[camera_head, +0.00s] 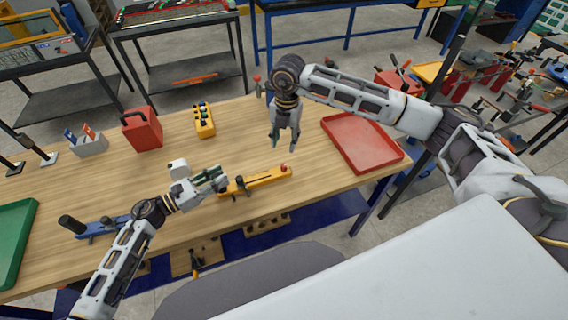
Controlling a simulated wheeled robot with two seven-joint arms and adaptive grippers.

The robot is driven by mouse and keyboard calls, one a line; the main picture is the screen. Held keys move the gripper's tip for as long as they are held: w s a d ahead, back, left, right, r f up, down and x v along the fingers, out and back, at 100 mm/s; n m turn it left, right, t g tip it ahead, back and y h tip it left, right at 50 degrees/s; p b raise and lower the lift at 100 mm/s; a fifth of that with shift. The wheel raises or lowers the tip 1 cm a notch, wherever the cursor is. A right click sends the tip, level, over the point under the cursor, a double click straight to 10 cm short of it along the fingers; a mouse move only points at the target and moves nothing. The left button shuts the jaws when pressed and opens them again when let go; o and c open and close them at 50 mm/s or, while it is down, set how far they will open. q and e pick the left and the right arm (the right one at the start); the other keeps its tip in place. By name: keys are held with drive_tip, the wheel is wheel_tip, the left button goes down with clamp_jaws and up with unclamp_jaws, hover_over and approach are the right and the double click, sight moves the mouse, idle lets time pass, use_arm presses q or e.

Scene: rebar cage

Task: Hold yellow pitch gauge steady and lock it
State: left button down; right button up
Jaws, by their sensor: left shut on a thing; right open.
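The yellow pitch gauge (268,179) is a long flat bar lying on the wooden table near its front edge, with a red knob (284,168) at its right end. My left gripper (222,183) is shut on the gauge at its left end, and its fingers hide that part. My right gripper (284,141) hangs open and empty above the table, behind the gauge and a little above the red knob in the picture. It is apart from the gauge. I cannot tell whether the gauge's lock is engaged.
A red tray (362,143) lies at the table's right end, a green tray (14,240) at its left. A red box (142,130), a yellow control box (204,121) and a white holder (88,146) stand behind.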

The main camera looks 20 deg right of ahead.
sight(284, 165)
drive_tip(key=n, duration=1)
drive_tip(key=shift+s, duration=0.15)
drive_tip(key=shift+f, duration=0.1)
idle(0.5)
drive_tip(key=shift+a+f, duration=0.2)
drive_tip(key=shift+f, duration=5.7)
clamp_jaws()
